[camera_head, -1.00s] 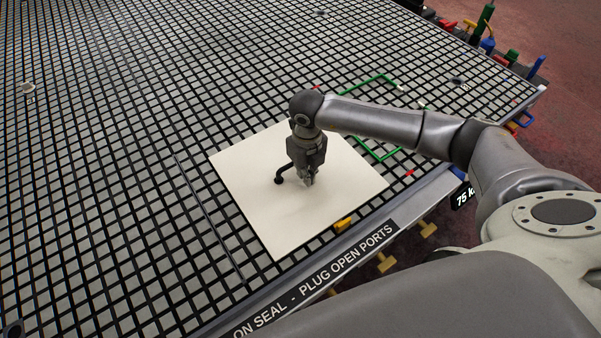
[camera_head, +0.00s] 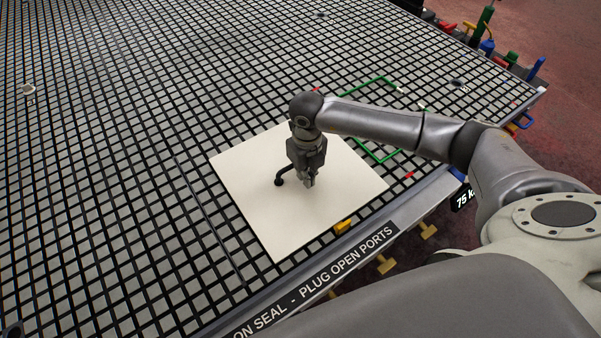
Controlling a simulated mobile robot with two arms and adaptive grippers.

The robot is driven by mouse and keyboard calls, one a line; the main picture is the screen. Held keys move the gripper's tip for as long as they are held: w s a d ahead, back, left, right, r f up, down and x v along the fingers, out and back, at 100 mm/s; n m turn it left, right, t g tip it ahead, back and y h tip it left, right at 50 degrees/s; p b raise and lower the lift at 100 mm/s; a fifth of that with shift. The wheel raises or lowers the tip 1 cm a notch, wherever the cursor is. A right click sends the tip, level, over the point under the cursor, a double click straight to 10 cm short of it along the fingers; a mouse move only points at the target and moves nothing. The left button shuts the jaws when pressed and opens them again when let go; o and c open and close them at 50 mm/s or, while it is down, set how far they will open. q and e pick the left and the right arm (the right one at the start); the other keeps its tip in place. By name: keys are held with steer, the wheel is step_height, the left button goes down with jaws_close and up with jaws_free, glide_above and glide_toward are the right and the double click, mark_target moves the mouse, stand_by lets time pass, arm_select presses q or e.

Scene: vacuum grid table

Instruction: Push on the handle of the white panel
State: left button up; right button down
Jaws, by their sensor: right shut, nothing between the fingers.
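The white panel (camera_head: 265,225) lies flat on the gridded table (camera_head: 110,200) near its front edge. A black handle (camera_head: 279,180) stands on the panel, and its lower end shows just left of my right gripper. My right gripper (camera_head: 309,184) points down over the panel, shut and empty, beside the handle in the picture. The gripper body hides part of the handle, so I cannot tell whether they touch. My left gripper is not in view.
A yellow piece (camera_head: 343,226) sits at the panel's front edge. A green outline (camera_head: 384,156) lies on the grid behind my right arm. Colored tools (camera_head: 488,45) stand along the far right edge. The grid left of the panel is clear.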

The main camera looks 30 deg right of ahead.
steer(key=shift+w+a+b, duration=0.1)
steer(key=shift+w+b, duration=0.4)
steer(key=shift+w, duration=0.25)
steer(key=shift+w+r+b, duration=0.25)
steer(key=shift+w+b, duration=0.05)
steer(key=shift+w, duration=0.05)
stand_by(0.5)
steer(key=shift+b, duration=0.75)
stand_by(1.8)
steer(key=shift+s, duration=0.1)
steer(key=shift+s+f+p, duration=0.1)
steer(key=shift+s+p, duration=0.2)
steer(key=shift+s, duration=0.35)
steer(key=shift+s+d+f, duration=0.1)
steer(key=shift+s+d, duration=0.05)
steer(key=shift+s, duration=0.45)
steer(key=shift+s+d+f, duration=0.1)
steer(key=shift+s, duration=0.5)
step_height(320, 180, up, 8)
steer(key=p, duration=0.5)
